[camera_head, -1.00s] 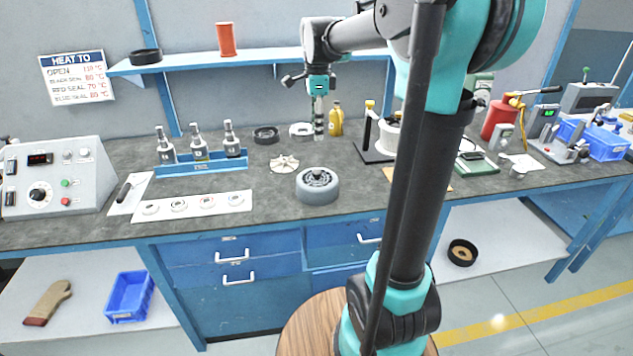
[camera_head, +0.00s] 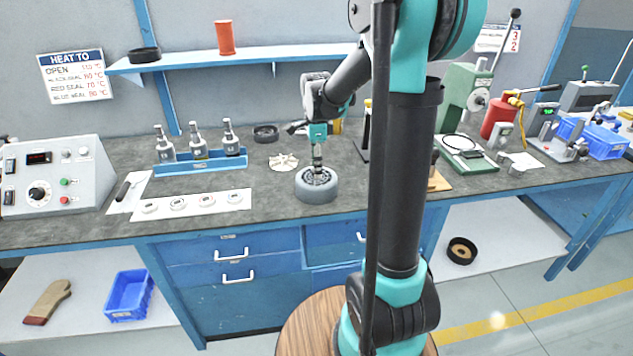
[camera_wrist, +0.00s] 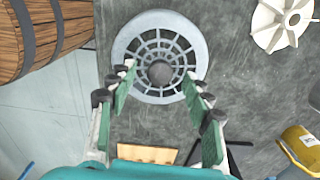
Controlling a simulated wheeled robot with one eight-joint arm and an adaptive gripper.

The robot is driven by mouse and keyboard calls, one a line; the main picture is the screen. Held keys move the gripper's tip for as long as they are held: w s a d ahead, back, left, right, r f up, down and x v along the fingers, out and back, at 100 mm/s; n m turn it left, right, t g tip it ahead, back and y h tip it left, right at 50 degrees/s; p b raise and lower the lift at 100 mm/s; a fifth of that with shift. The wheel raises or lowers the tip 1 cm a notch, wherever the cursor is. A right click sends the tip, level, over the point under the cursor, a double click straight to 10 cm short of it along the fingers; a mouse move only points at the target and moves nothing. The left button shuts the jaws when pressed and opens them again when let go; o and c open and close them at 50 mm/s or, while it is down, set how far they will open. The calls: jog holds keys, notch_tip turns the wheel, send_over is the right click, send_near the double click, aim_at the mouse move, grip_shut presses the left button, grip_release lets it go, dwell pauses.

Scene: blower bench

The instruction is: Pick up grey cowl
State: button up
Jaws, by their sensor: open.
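The grey cowl (camera_head: 317,190) is a round grey piece with a grille on top, lying on the dark bench top near its front edge. In the wrist view the cowl (camera_wrist: 122,52) faces me with its ring-and-spoke grille and solid hub. My gripper (camera_head: 317,167) points down right above the cowl in the head view. In the wrist view its open fingers (camera_wrist: 159,75) reach over the near part of the grille, one on each side of the hub, with nothing between them. I cannot tell whether the fingertips touch the cowl.
A white impeller (camera_head: 283,162) lies close to the cowl, back left. A blue rack (camera_head: 203,167) of bottles and a white strip with several small discs (camera_head: 178,203) are to the left. A yellow container (camera_wrist: 300,150) shows in the wrist view. My arm hides part of the bench right of the cowl.

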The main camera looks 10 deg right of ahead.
jog(key=shift+f, duration=0.4)
grip_shut()
